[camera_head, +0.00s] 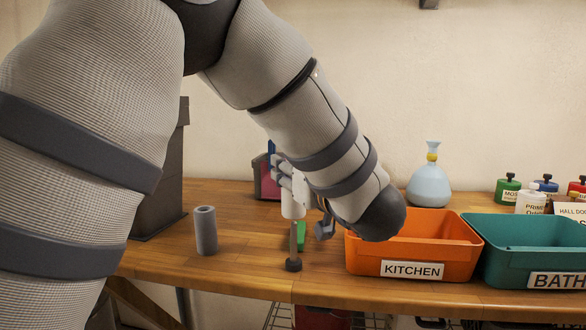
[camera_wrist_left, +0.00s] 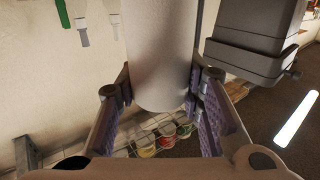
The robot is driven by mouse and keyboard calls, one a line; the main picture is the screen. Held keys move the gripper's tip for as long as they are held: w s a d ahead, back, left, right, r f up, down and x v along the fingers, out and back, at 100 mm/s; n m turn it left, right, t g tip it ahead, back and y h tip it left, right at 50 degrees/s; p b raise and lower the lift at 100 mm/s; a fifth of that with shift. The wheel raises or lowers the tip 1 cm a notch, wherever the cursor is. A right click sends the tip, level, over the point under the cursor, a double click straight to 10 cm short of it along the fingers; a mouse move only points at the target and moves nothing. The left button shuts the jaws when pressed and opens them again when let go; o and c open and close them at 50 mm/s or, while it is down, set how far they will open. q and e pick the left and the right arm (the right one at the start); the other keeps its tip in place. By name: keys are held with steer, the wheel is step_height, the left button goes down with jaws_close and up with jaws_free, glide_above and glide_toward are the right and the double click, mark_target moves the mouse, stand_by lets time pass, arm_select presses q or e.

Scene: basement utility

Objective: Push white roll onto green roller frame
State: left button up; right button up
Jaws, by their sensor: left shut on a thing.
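My left gripper (camera_head: 299,193) is shut on the white roll (camera_head: 292,208), which is upright above the bench. The roll also fills the middle of the left wrist view (camera_wrist_left: 160,55), between the two finger pads. Directly below it in the head view stands a thin metal rod (camera_head: 293,238) on a round dark foot (camera_head: 293,265). A green piece (camera_head: 301,235), perhaps part of the green roller frame, shows just behind the rod. I cannot tell whether the roll's lower end is around the rod or only in front of it. My right gripper is not in view.
A grey roll (camera_head: 205,232) stands on the wooden bench (camera_head: 250,265) to the left. An orange KITCHEN bin (camera_head: 413,252) and a teal bin (camera_head: 530,258) stand close on the right. A pale blue flask (camera_head: 429,185) and several small bottles stand behind.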

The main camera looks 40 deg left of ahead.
mark_target(293, 218)
arm_select(q)
steer(key=shift+f, duration=0.1)
steer(key=shift+f+b, duration=0.4)
steer(key=shift+f, duration=4.35)
steer(key=o, duration=1.2)
steer(key=shift+o, duration=0.2)
steer(key=v, duration=1.2)
steer(key=shift+f, duration=0.1)
